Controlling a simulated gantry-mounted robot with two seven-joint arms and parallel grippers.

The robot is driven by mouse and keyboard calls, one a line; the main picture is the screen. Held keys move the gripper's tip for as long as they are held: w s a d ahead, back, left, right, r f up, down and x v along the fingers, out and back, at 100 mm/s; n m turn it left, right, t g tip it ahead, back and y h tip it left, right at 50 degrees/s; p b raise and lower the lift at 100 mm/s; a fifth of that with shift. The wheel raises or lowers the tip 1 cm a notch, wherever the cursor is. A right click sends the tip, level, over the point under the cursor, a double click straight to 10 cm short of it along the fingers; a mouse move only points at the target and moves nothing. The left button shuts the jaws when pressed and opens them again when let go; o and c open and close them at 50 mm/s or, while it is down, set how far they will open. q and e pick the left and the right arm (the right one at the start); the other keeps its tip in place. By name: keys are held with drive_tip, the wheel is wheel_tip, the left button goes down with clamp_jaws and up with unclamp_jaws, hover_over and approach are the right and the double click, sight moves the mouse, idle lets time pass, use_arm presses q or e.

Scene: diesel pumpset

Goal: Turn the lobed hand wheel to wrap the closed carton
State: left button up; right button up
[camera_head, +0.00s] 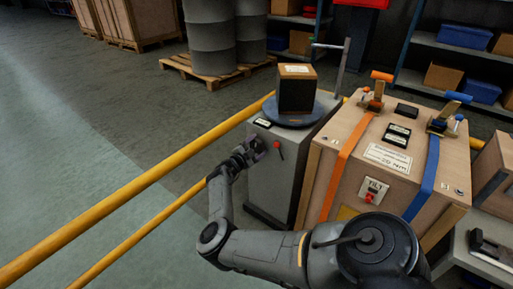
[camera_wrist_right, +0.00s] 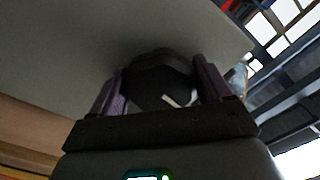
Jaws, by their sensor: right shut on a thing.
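A closed dark carton (camera_head: 296,92) with a tan top and a white label stands on a blue round turntable (camera_head: 272,113) on top of a grey cabinet (camera_head: 270,185). My right gripper (camera_head: 252,148) is at the left side of this cabinet, just below its top. In the right wrist view my right gripper (camera_wrist_right: 160,92) is shut on the dark lobed hand wheel (camera_wrist_right: 158,68), with one finger on each side. The wheel sits against the grey cabinet face. In the head view the gripper mostly hides the wheel. My left gripper is out of view.
A red knob (camera_head: 278,144) is on the cabinet beside my gripper. A wooden crate (camera_head: 340,190) with orange and blue straps stands close on the right. A yellow rail (camera_head: 130,192) runs along the left. Drums (camera_head: 210,40) stand on a pallet behind.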

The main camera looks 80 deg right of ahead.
drive_tip(key=m, duration=0.3)
drive_tip(key=shift+w, duration=0.1)
drive_tip(key=shift+m, duration=0.3)
drive_tip(key=shift+f, duration=0.1)
drive_tip(key=o, duration=1)
drive_tip(key=shift+w+a+r+p, duration=0.2)
drive_tip(key=shift+a+p, duration=0.1)
drive_tip(key=shift+a, duration=0.1)
drive_tip(key=shift+p+v, duration=2.1)
drive_tip(key=shift+v, duration=2.9)
